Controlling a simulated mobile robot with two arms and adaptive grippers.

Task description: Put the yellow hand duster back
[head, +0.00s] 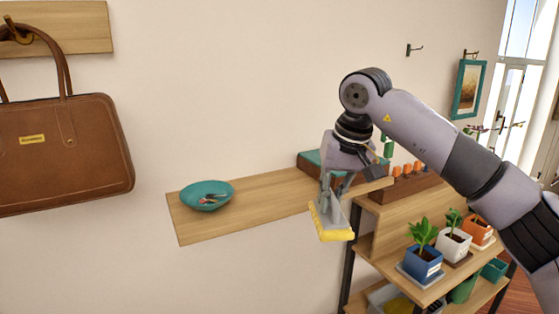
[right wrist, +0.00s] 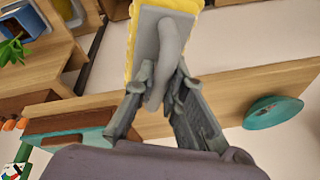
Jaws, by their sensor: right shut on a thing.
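The yellow hand duster (head: 336,235) has a yellow pad, a grey plate and a grey handle. My right gripper (head: 336,187) is shut on the handle and holds the duster in the air, in front of the right part of the wall shelf (head: 265,200). In the right wrist view the fingers of my right gripper (right wrist: 161,82) close on the grey handle from both sides. The duster (right wrist: 146,35) points away from the wrist there, its yellow edge showing. My left gripper is not in view.
A teal bowl (head: 206,195) sits on the shelf's left end. A teal-topped box (head: 310,163) is at its right. Potted plants (head: 423,262) stand on a lower rack. A brown bag (head: 62,150) hangs left; a bare hook (head: 415,49) is at upper right.

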